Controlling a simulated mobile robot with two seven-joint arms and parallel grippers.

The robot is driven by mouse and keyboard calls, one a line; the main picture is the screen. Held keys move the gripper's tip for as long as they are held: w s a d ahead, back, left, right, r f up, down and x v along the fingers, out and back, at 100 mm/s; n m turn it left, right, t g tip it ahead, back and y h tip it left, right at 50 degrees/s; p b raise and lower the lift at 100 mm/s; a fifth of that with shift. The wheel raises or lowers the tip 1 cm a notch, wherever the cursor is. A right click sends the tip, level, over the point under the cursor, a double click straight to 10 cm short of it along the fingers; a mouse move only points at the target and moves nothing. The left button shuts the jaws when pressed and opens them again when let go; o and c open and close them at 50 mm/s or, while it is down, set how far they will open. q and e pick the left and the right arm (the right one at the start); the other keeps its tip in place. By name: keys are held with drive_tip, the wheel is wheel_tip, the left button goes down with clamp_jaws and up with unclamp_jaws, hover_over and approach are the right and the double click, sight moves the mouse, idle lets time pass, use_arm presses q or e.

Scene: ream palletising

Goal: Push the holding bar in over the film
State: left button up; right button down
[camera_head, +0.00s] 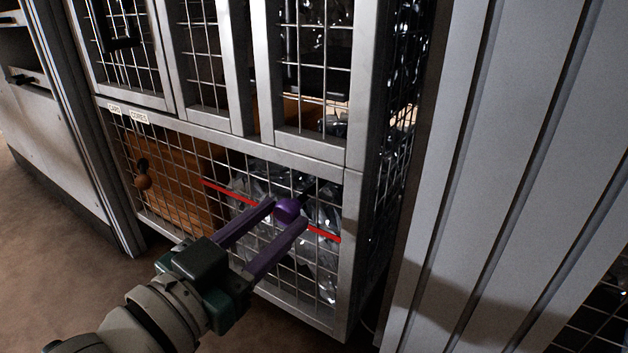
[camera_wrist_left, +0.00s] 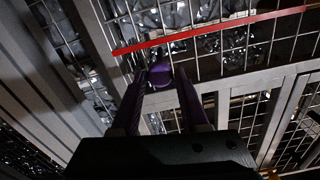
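A purple ball knob (camera_head: 287,208) stands at the front of the wire mesh on the lower compartment, with a dark rod behind it; I take it for the end of the holding bar. Clear crinkled film (camera_head: 325,272) lies behind the mesh there. My left gripper (camera_head: 288,211) has its two purple fingers on either side of the knob, seemingly touching it. In the left wrist view the knob (camera_wrist_left: 160,73) sits between the fingertips. How far the rod reaches inside is hidden by the mesh. My right gripper is not in view.
A red strip (camera_head: 220,191) runs across the mesh behind the gripper. Ribbed grey panels (camera_head: 480,180) stand close on the right. Floor (camera_head: 60,230) is free at left.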

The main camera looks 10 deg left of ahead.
use_arm(q)
drive_tip(key=o, duration=0.3)
drive_tip(key=shift+o, duration=0.2)
drive_tip(key=shift+s, duration=0.2)
drive_tip(key=p+v, duration=0.5)
drive_tip(key=v, duration=0.4)
drive_tip(key=shift+s+a, duration=0.2)
drive_tip(key=shift+s, duration=0.05)
